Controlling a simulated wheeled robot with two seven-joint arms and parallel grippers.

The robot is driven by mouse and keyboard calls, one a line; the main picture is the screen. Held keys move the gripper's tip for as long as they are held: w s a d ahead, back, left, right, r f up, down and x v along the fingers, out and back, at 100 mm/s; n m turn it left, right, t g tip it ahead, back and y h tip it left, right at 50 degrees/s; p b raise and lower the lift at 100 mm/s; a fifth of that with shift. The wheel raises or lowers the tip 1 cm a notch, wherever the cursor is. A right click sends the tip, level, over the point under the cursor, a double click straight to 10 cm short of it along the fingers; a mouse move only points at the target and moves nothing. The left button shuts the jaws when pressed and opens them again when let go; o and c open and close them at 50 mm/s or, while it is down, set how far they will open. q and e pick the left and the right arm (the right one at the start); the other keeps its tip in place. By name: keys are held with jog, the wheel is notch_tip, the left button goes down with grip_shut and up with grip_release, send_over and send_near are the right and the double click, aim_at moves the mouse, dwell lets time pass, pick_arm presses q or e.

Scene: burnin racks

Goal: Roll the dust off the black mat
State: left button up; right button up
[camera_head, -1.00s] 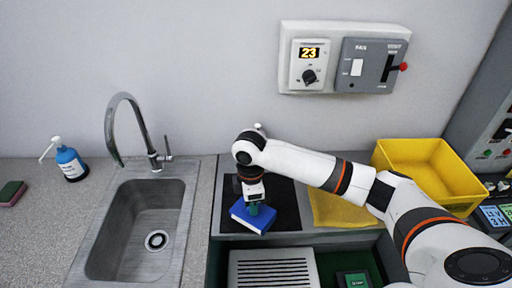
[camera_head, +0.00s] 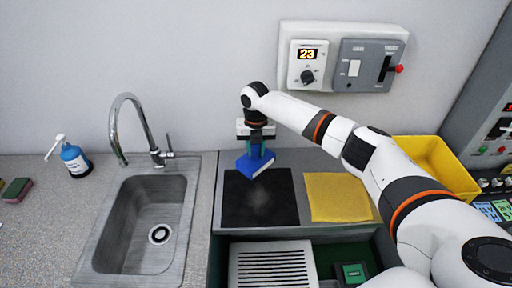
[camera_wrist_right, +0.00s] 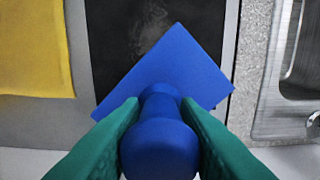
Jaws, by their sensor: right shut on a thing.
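The black mat (camera_head: 261,210) lies on the grey counter right of the sink. A pale, smudgy dust patch (camera_head: 260,193) shows near its middle; part of it also shows in the right wrist view (camera_wrist_right: 150,28). My right gripper (camera_head: 257,145) is at the mat's back edge, its green fingers shut on a blue tool (camera_head: 254,164). In the right wrist view the tool has a rounded handle and a flat, square blue head (camera_wrist_right: 172,70), turned at an angle and covering part of the mat. I cannot tell whether it touches the surface. My left gripper is not in view.
A yellow cloth (camera_head: 338,197) lies right of the mat, with a yellow bin (camera_head: 440,165) beyond. The sink (camera_head: 145,225) and faucet (camera_head: 130,120) are left. A blue bottle (camera_head: 74,160) and sponge (camera_head: 16,190) stand farther left. A vented box (camera_head: 272,265) is below in front.

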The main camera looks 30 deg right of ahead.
aim_at(256, 167)
notch_tip(256, 167, down, 6)
jog(key=b, duration=0.5)
jog(key=shift+b, duration=0.4)
jog(key=shift+f+b, duration=0.4)
jog(key=shift+f, duration=0.5)
dwell(0.3)
jog(key=shift+s+a+r+p, duration=0.15)
jog(key=shift+s+p, duration=0.1)
jog(key=shift+p, duration=0.25)
jog(key=shift+s+a+p, duration=0.2)
jog(key=shift+s+p, duration=0.35)
jog(key=shift+p, duration=0.3)
jog(key=shift+s+a+r+p, duration=0.1)
jog(key=shift+s+a+p, duration=0.15)
jog(key=shift+s+p, duration=0.35)
jog(key=shift+s+a+p, duration=0.15)
jog(key=shift+s+p, duration=0.05)
jog(key=shift+p, duration=0.2)
